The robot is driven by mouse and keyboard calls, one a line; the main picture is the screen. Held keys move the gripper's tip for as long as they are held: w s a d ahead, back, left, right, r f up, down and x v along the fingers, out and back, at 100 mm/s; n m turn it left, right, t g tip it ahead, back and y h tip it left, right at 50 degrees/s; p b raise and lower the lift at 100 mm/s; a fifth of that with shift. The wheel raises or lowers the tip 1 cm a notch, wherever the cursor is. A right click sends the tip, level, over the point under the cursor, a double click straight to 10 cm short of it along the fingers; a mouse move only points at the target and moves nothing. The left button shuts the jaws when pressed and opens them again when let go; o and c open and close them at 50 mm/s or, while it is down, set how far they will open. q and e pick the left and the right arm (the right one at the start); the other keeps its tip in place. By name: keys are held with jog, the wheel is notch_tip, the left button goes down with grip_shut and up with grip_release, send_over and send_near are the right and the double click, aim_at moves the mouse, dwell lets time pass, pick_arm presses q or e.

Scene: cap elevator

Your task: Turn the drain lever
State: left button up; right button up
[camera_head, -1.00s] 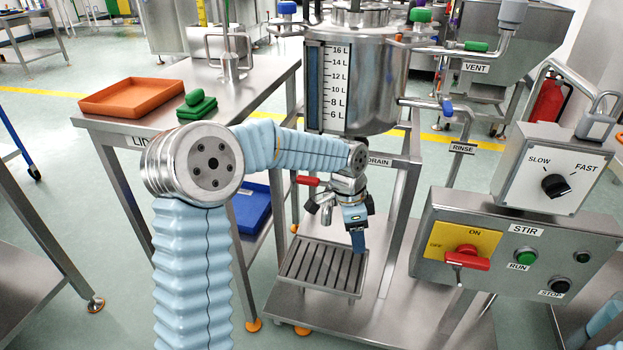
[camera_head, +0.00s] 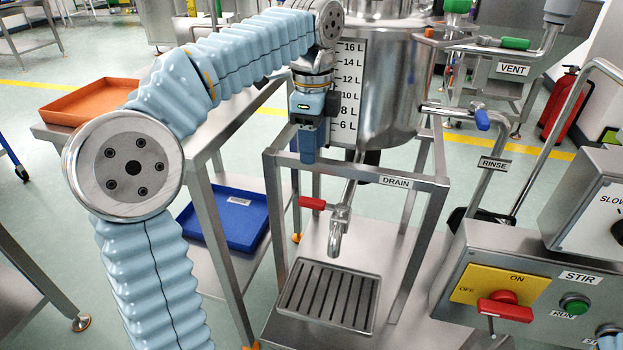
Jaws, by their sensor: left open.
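The red drain lever (camera_head: 312,203) points left, roughly level, from the metal drain tap (camera_head: 338,232). The tap hangs under the tank (camera_head: 385,95), below the DRAIN label (camera_head: 396,182), with its spout above a slotted tray (camera_head: 375,292). My left gripper (camera_head: 307,155) points down in front of the tank's level scale, at the frame's upper bar. It is above the lever in the picture and apart from it, with nothing seen in it. Its fingers overlap in this view. My right gripper does not show; only a bit of my right arm is at the lower right corner.
The control panel (camera_head: 450,270) with a red switch (camera_head: 505,308) stands at the right. A RINSE pipe with a blue handle (camera_head: 482,118) is above it. A blue tray (camera_head: 222,220) lies on the lower shelf at left. Frame posts stand beside the tap.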

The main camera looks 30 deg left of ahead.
aim_at(312, 200)
pick_arm(q)
jog(key=f+b, duration=0.1)
jog(key=f, duration=0.3)
jog(key=f+b, duration=0.1)
jog(key=f, duration=0.4)
jog(key=f+b, duration=0.1)
jog(key=f, duration=0.3)
jog(key=shift+w+a+f, duration=0.2)
jog(key=shift+w+f, duration=0.1)
jog(key=shift+f, duration=0.05)
grip_shut()
